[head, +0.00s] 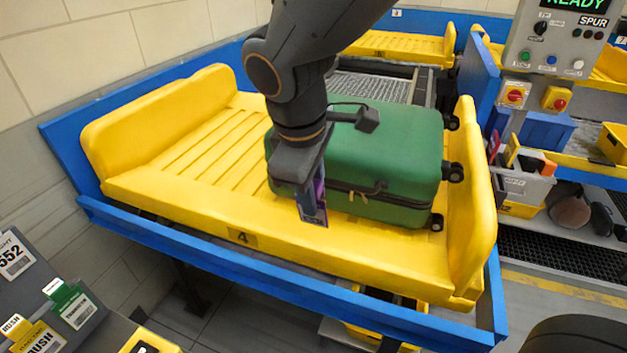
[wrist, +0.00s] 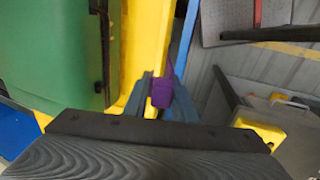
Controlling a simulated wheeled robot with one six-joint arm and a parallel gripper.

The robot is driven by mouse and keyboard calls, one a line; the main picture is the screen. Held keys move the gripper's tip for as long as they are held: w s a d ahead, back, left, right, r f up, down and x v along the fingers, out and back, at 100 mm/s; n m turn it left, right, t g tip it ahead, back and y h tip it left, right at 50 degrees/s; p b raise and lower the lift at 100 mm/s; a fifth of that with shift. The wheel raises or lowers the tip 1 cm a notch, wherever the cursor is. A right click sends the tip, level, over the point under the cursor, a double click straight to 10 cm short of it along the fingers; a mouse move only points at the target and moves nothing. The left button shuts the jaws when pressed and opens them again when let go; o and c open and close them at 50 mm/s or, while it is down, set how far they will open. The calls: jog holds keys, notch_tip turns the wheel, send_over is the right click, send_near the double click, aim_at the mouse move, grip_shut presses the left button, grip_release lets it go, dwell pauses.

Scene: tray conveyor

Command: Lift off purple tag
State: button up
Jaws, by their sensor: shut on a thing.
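The purple tag (head: 319,192) is at my gripper's fingertips (head: 312,205), in front of the near side of the green suitcase (head: 390,160). In the wrist view the tag (wrist: 162,92) sits between the two fingers, and my gripper (wrist: 162,95) is shut on it. The suitcase lies on its side on the yellow tray (head: 190,205) marked 4, and its green shell also fills the left of the wrist view (wrist: 50,50). My arm hides part of the suitcase, and I cannot tell whether the tag touches it.
A blue frame (head: 250,275) edges the tray. A control box (head: 555,40) with a READY display stands at the right, above a grey bin (head: 525,188) of small items. Tag holders (head: 72,305) stand at the lower left. The tray's left part is bare.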

jog(key=shift+r+p, duration=1.75)
jog(key=shift+r, duration=0.15)
jog(key=shift+d+f, duration=0.1)
jog(key=shift+f, duration=0.05)
